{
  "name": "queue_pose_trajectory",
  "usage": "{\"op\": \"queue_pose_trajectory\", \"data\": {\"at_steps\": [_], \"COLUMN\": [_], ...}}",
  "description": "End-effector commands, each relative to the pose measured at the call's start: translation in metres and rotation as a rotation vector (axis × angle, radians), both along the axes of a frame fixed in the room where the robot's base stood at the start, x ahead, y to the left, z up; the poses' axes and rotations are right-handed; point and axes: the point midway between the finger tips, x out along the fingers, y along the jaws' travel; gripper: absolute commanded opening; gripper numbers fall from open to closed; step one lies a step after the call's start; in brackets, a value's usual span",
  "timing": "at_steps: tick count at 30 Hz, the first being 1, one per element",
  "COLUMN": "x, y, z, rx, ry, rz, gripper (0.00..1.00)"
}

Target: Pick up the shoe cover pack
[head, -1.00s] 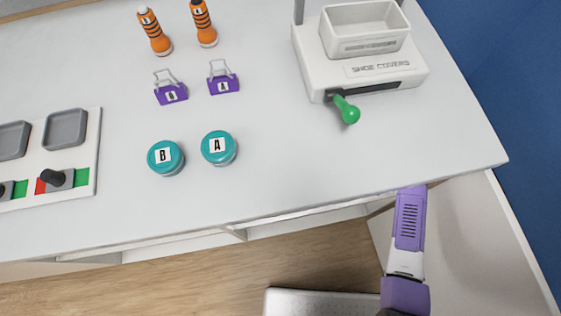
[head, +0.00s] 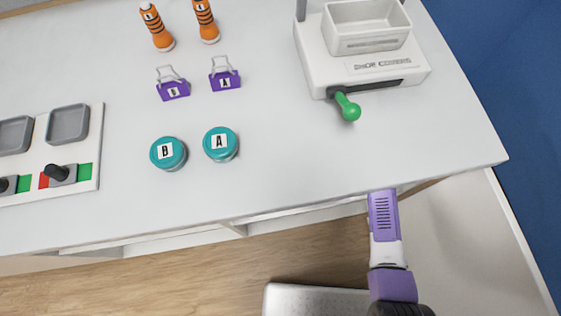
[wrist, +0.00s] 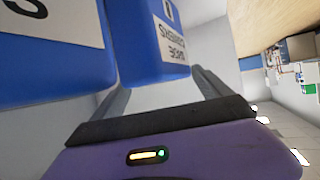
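A blue pack (wrist: 148,62) with a white label, its lettering upside down and apparently reading shoe covers, shows in the upper middle of the wrist view. My gripper (wrist: 160,82) has its two grey fingers spread apart, one to each side of the pack's lower end. The fingertips are close to the pack; I cannot tell whether they touch it. In the head view my purple and white arm reaches under the table's front edge, and neither the gripper nor the pack can be seen there.
A second blue pack (wrist: 50,72) stands close on the left. The white table (head: 290,165) overhangs my arm.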

Motion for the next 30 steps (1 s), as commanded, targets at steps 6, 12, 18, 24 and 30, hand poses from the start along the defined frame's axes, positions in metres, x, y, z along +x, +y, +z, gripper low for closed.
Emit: {"op": "queue_pose_trajectory", "data": {"at_steps": [6,12,18,24,30], "x": [0.0,-0.001,-0.001,-0.001,0.0], "y": [0.0,0.0,0.0,0.0,0.0], "z": [0.0,-0.001,-0.001,0.0,0.013], "rx": [-0.001,-0.001,-0.001,-0.001,0.0], "ry": [0.001,0.002,0.001,0.001,-0.001], "rz": [0.0,0.0,0.0,0.0,0.0], "gripper": [0.42,0.03,0.0,0.0,0.0]}}
